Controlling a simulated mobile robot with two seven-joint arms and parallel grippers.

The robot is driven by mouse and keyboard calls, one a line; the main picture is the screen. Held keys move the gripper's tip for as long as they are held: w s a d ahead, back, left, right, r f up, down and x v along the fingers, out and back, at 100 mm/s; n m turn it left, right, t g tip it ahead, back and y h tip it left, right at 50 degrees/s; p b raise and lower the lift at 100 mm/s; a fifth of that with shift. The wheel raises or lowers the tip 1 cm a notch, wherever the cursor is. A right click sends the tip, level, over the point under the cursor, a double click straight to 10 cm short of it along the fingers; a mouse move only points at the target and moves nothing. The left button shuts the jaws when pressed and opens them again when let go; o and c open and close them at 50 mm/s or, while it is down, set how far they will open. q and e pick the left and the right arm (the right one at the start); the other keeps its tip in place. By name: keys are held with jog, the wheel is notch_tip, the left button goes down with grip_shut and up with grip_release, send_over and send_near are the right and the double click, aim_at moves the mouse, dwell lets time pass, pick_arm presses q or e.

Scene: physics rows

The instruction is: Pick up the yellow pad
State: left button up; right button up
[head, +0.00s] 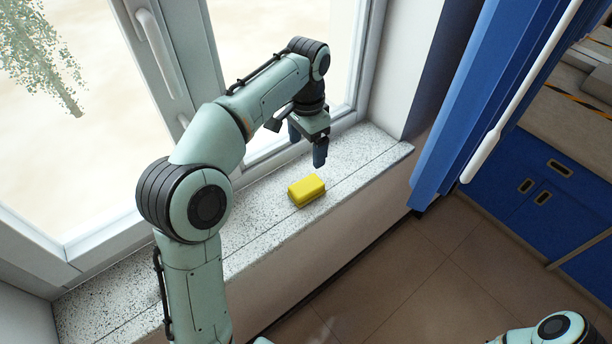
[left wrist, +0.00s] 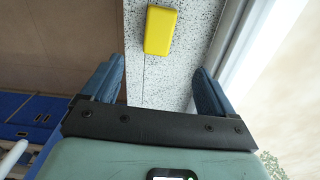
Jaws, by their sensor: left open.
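The yellow pad (head: 306,190) is a small rounded block lying on the speckled window sill (head: 262,215). It also shows in the left wrist view (left wrist: 160,30), at the top and ahead of the fingers, on the sill. My left gripper (head: 308,148) is above the sill, a little behind the pad in the head view, and apart from it. In the left wrist view its two blue fingers (left wrist: 160,85) are spread wide with nothing between them. My right gripper is not in view; only a part of my other arm shows at the bottom right.
A window with white frames (head: 190,70) and a handle (head: 155,45) stands behind the sill. A blue curtain (head: 480,90) hangs right of the sill's end. Blue cabinets (head: 545,190) stand at the right. The sill around the pad is clear, and its front edge drops to a tiled floor (head: 420,270).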

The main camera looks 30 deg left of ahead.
pick_arm(q)
jog(key=b, duration=0.2)
send_over(306, 185)
jog(key=f, duration=0.7)
jog(key=shift+s+d, duration=0.15)
jog(key=shift+s, duration=0.1)
jog(key=shift+w+f, duration=0.2)
jog(key=shift+f, duration=0.4)
notch_tip(306, 185, down, 5)
jog(key=shift+r+b, duration=0.1)
jog(key=shift+b, duration=0.2)
jog(key=c, duration=1.1)
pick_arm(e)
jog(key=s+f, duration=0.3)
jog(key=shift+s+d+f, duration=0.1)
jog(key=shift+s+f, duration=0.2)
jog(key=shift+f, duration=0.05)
